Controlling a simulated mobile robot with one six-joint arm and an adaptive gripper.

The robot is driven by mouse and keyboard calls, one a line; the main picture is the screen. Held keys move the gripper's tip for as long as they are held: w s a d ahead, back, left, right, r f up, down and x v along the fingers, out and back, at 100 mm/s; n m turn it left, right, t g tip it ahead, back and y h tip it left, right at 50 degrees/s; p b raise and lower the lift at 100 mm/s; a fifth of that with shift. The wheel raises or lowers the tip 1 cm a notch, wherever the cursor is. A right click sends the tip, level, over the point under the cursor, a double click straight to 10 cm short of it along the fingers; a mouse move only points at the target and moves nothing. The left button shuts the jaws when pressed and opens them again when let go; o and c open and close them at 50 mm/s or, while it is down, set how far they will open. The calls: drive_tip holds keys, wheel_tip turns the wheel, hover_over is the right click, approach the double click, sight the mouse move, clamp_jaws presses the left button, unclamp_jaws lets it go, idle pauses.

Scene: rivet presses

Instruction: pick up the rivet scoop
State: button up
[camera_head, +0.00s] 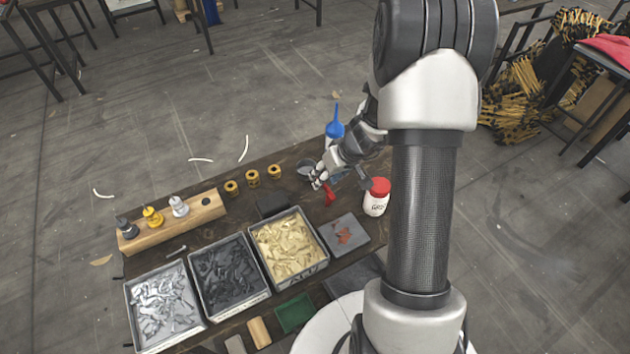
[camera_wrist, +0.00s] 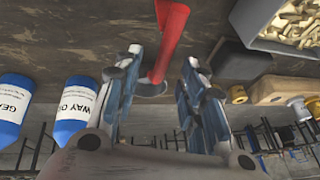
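The rivet scoop appears as a red handle (camera_wrist: 170,38) running down between my fingers in the wrist view, with a grey rounded part (camera_wrist: 152,89) at its lower end. In the head view its red part (camera_head: 329,194) lies on the dark bench beside my gripper (camera_head: 320,179). A grey round cup (camera_head: 306,168) shows just left of the fingers; I cannot tell whether it belongs to the scoop. In the wrist view my gripper (camera_wrist: 163,62) is open, one finger on each side of the red handle, with gaps visible. Part of the scoop is hidden by my fingers.
A white jar with red lid (camera_head: 376,198) and a blue funnel-topped can (camera_head: 335,125) stand near my arm. Bins of grey (camera_head: 199,317), black (camera_head: 267,290) and pale pieces (camera_head: 322,263) fill the bench front. Blue-and-white bottles (camera_wrist: 73,108) show left in the wrist view.

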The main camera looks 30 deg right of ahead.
drive_tip(key=x, duration=0.4)
drive_tip(key=shift+w+b, duration=0.1)
drive_tip(key=shift+b, duration=0.3)
drive_tip(key=shift+r, duration=0.1)
drive_tip(key=shift+c, duration=0.5)
clamp_jaws()
